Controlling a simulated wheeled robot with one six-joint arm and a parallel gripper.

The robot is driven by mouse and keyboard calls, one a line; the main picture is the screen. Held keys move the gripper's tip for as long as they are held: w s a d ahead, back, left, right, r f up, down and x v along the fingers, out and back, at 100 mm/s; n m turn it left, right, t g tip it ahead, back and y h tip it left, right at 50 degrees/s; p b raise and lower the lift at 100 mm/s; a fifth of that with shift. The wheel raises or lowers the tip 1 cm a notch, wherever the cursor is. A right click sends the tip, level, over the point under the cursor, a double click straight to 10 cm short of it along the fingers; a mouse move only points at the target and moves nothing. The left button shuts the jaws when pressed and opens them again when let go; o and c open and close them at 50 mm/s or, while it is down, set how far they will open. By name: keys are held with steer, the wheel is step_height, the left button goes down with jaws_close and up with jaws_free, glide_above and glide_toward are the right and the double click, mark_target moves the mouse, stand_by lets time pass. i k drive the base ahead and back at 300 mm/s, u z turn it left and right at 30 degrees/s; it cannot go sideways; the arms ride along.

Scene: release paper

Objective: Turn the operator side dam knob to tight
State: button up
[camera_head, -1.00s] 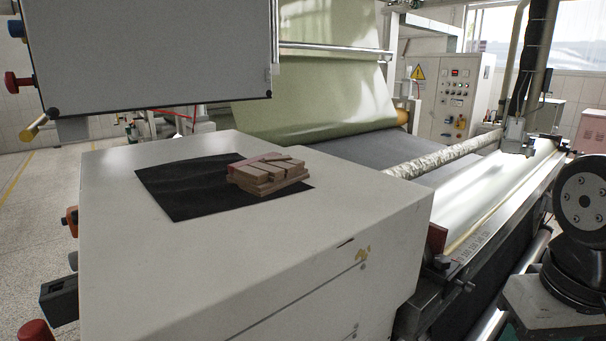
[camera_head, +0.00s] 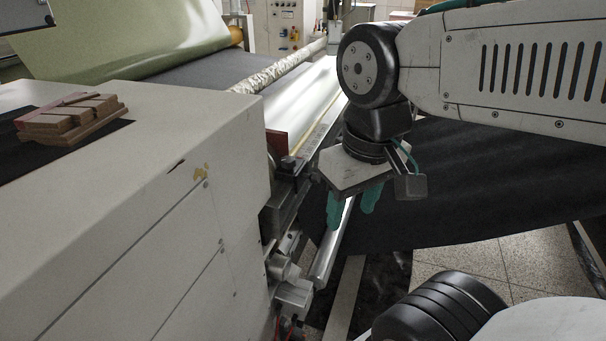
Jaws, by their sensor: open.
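The reddish-brown side dam plate (camera_head: 277,143) stands at the near end of the bright trough (camera_head: 309,105), beside the white machine housing. Small dark fittings (camera_head: 289,163) sit just below and right of the plate. One of them looks like the knob, but its shape and setting are too small to tell. My gripper (camera_head: 350,220) points down with its two teal fingers apart and empty. In the picture it is right of and lower than the fittings, apart from them.
The white housing (camera_head: 130,200) fills the left, with wooden blocks (camera_head: 68,120) on a black sheet. A long metal roller (camera_head: 332,250) runs under the trough, near my fingers. Dark sheet material (camera_head: 480,180) spreads behind my arm. Open tiled floor (camera_head: 470,265) shows at lower right.

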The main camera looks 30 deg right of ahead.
mark_target(287, 162)
steer(key=k, duration=1.25)
steer(key=z, duration=0.6)
steer(key=i, duration=1.4)
steer(key=u, duration=0.65)
